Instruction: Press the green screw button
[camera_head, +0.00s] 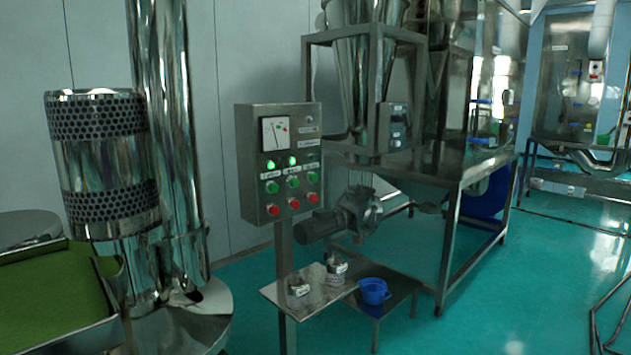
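A grey metal control box (281,162) stands on a post in the middle of the view, its front facing me. Its front has a row of green buttons: left (272,187), middle (293,182) and right (312,178). Small white labels sit above them, but their text is too small to read, so I cannot tell which one is the screw button. Two green lamps above, left (270,164) and middle (292,160), are lit; the right one looks dark. A row of red buttons (294,204) lies below. Neither of my grippers shows.
A motor unit (345,215) and steel frame table (447,170) stand to the right. A shiny perforated cylinder (104,160) is at the left. Green floor is open at the right.

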